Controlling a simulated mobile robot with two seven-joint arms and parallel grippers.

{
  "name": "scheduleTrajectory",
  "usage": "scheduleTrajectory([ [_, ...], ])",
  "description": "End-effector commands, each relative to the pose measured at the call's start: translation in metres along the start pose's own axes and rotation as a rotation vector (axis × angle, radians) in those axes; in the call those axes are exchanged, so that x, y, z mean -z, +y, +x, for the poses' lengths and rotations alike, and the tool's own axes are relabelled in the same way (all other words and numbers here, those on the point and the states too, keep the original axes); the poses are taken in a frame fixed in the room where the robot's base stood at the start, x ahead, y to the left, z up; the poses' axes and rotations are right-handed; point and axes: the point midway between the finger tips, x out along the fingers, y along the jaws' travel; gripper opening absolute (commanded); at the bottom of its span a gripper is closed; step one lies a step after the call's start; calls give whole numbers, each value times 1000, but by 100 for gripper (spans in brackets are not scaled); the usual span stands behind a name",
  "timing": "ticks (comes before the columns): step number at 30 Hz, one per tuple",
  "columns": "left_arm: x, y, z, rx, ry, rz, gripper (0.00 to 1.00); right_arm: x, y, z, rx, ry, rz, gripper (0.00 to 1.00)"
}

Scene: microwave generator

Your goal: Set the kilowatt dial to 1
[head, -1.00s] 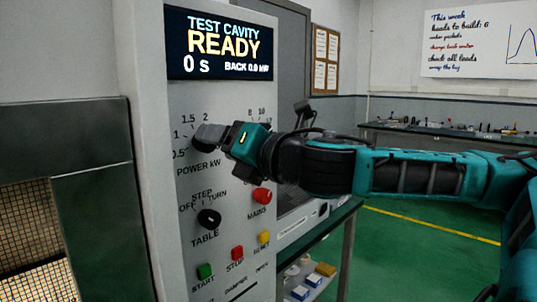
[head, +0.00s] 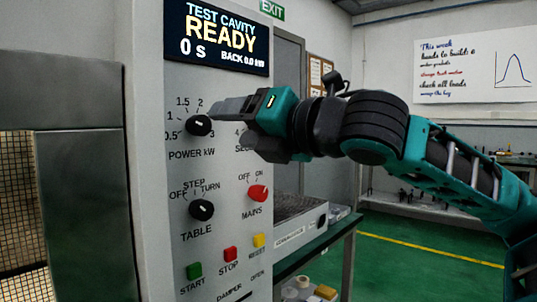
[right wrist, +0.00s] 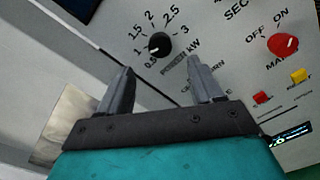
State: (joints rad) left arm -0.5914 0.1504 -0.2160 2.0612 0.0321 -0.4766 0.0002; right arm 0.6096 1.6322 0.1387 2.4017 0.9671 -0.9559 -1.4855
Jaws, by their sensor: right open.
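The kilowatt dial (head: 199,125) is a round black knob on the grey panel, above the words POWER kW. Its light mark points left, at or close to 1. The dial also shows in the right wrist view (right wrist: 159,45), beyond the fingers. My right gripper (head: 236,124) is open and empty, just right of the dial in the head view, and partly covers the neighbouring dial. In the right wrist view its two fingers (right wrist: 161,68) stand apart with nothing between them, and appear clear of the knob. My left gripper is not in view.
The display (head: 218,37) reads READY, 0 s. Below are the black TABLE knob (head: 201,210), the red MAINS knob (head: 258,193), and green (head: 194,271), red (head: 230,254) and yellow (head: 259,240) buttons. A green-topped bench (head: 322,240) stands at right.

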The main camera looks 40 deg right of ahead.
Motion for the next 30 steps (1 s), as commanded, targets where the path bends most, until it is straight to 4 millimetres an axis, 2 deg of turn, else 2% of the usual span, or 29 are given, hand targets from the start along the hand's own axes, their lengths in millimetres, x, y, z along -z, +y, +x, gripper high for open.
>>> scheduleTrajectory([
  [3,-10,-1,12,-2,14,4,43,3,-2,-16,-4,-9,3,66],
  [12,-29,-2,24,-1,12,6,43,1,-1,-46,-1,-3,2,66],
  [18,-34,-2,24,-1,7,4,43,0,0,-52,0,0,1,66],
  [30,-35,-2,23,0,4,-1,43,0,0,-52,0,0,1,66],
])
